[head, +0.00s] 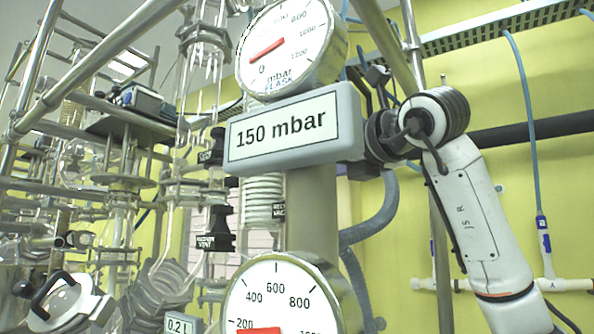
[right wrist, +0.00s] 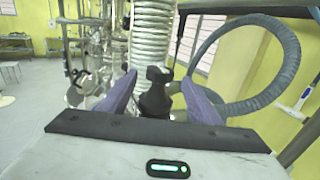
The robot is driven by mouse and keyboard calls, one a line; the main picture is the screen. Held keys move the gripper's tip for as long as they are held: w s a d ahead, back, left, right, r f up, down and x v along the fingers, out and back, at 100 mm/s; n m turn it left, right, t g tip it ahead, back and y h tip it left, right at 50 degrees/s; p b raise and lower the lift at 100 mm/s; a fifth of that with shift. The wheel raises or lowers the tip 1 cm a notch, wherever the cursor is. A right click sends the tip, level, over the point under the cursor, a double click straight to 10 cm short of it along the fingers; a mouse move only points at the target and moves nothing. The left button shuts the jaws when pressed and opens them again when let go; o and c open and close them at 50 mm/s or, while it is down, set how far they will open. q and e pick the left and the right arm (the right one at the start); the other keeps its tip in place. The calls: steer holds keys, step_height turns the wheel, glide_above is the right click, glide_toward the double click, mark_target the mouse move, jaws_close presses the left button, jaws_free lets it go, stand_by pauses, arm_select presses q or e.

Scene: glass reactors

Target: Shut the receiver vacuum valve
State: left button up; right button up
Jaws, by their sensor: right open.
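In the right wrist view a black valve handle (right wrist: 157,92) stands upright between the two purple fingers of my right gripper (right wrist: 158,82). The fingers are apart, one on each side of the handle, and I see no clear contact. In the head view my right arm comes in from the right, and its gripper is hidden behind the pressure display. My left gripper is in neither view.
The 150 mbar display (head: 292,128) and two round gauges (head: 290,45) on a grey post block the head view. A black valve labelled RECEIVER VENT (head: 213,242) is to the left. A thick grey hose (right wrist: 283,75) loops right of my right gripper.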

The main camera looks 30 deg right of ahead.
steer(key=w+p, duration=0.1)
steer(key=w, duration=0.3)
steer(key=shift+w+d, duration=0.15)
steer(key=shift+w, duration=0.65)
steer(key=c, duration=1.1)
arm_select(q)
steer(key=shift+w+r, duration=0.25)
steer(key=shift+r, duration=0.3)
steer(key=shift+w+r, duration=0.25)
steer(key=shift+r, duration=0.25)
arm_select(e)
steer(key=shift+o, duration=0.2)
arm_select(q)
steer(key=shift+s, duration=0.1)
arm_select(e)
steer(key=shift+h, duration=0.3)
